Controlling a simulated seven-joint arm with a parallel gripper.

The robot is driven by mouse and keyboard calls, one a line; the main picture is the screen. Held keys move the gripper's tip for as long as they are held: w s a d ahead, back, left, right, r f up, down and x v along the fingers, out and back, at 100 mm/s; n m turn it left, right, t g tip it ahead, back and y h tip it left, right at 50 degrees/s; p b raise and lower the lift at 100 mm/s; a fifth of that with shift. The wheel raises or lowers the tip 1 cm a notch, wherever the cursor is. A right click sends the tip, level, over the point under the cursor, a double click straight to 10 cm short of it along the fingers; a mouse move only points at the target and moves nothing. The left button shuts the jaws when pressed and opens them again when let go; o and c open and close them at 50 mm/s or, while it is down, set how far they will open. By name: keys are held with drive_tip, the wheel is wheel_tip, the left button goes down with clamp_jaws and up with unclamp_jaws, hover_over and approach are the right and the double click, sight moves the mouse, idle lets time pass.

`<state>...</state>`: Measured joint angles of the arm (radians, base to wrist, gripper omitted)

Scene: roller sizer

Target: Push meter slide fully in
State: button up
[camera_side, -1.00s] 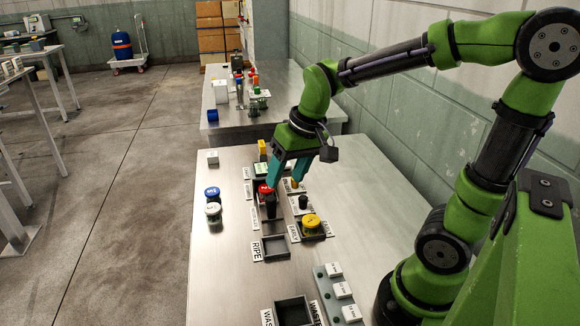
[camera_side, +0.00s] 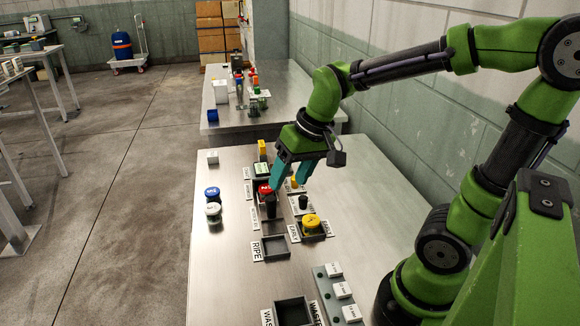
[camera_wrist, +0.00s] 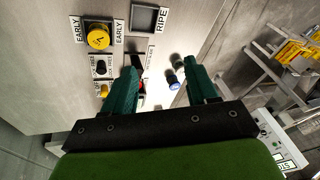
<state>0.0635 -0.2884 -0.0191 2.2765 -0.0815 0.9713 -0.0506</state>
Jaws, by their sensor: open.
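My gripper (camera_side: 285,184) is open and empty above the panel of trays, its teal fingers pointing down. A small meter with a greenish display (camera_side: 262,169) stands at the back of the panel, a yellow block (camera_side: 262,148) behind it. A red-topped piece (camera_side: 264,188) and a black upright handle (camera_side: 271,207) stand by the left finger; I cannot tell if they touch it. Which part is the meter slide is unclear. In the wrist view my fingers (camera_wrist: 162,68) are wide apart, and the left finger partly hides the red-topped piece (camera_wrist: 139,61).
The RIPE tray (camera_side: 275,247) looks empty. Blue-lidded (camera_side: 212,193) and white-lidded (camera_side: 213,212) jars stand at left. A waste tray (camera_side: 293,312) is nearest. The table's left front is clear.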

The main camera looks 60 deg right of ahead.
sight(271, 198)
drive_tip(key=w+d+f+n+g+h, duration=0.15)
drive_tip(key=w+d+n+g, duration=0.25)
drive_tip(key=w+d, duration=0.65)
drive_tip(key=f, duration=0.5)
drive_tip(key=a+f, duration=0.1)
drive_tip(key=f, duration=0.5)
drive_tip(key=w+a+f, duration=0.1)
drive_tip(key=f, duration=0.5)
drive_tip(key=shift+w+f, duration=0.1)
clamp_jaws()
